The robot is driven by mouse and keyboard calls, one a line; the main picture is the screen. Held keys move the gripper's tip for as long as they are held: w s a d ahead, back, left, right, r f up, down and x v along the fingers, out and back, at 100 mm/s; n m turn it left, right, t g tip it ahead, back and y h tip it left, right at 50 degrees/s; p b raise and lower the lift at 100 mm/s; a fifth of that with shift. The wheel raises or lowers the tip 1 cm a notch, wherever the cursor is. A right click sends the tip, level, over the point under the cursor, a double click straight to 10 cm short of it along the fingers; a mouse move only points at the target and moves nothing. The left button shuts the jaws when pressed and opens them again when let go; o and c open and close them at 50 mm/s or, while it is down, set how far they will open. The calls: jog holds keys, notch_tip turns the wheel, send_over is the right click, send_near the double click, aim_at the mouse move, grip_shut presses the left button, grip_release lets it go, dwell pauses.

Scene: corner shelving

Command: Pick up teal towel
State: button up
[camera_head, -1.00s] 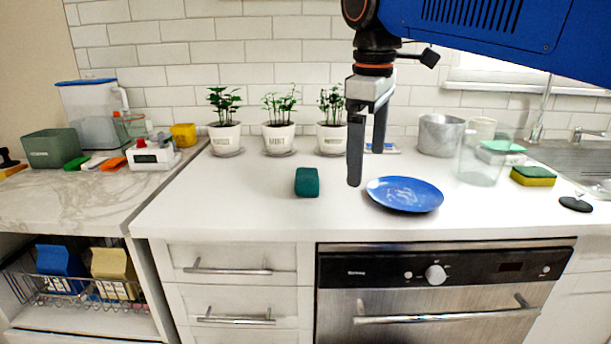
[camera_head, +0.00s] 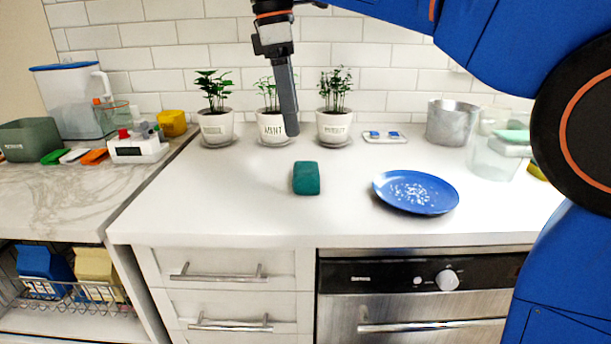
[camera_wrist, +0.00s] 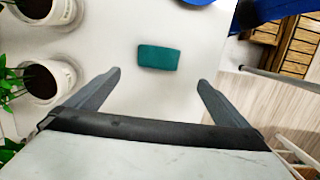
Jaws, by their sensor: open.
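The teal towel (camera_head: 306,178) is a small folded block lying on the white counter, left of the blue plate. It also shows in the wrist view (camera_wrist: 158,57), beyond and between my two fingertips. My gripper (camera_head: 290,130) is above the counter, behind and slightly left of the towel in the head view, pointing down. In the wrist view my gripper (camera_wrist: 159,78) has its fingers wide apart with nothing between them. The towel is apart from both fingers. In the head view the fingers overlap, so only one shows clearly.
Potted plants (camera_head: 335,128) stand along the tiled wall, one partly behind my gripper. A blue plate (camera_head: 416,192) with white specks lies right of the towel. A metal pot (camera_head: 452,123) and a clear container (camera_head: 494,158) stand further right. The counter around the towel is bare.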

send_over(305, 167)
jog(key=a, duration=0.1)
jog(key=f, duration=0.7)
jog(key=shift+s+a+f, duration=0.1)
jog(key=shift+s+a, duration=0.05)
jog(key=shift+a, duration=0.05)
jog(key=shift+w+d+f, duration=0.1)
jog(key=shift+d+f, duration=0.1)
jog(key=shift+f, duration=0.7)
jog(key=shift+w+d+f, duration=0.1)
jog(key=shift+d+f, duration=0.15)
jog(key=shift+f, duration=0.6)
jog(key=shift+d+f, duration=0.2)
jog(key=shift+f, duration=0.7)
jog(key=shift+c, duration=0.3)
jog(key=c, duration=0.9)
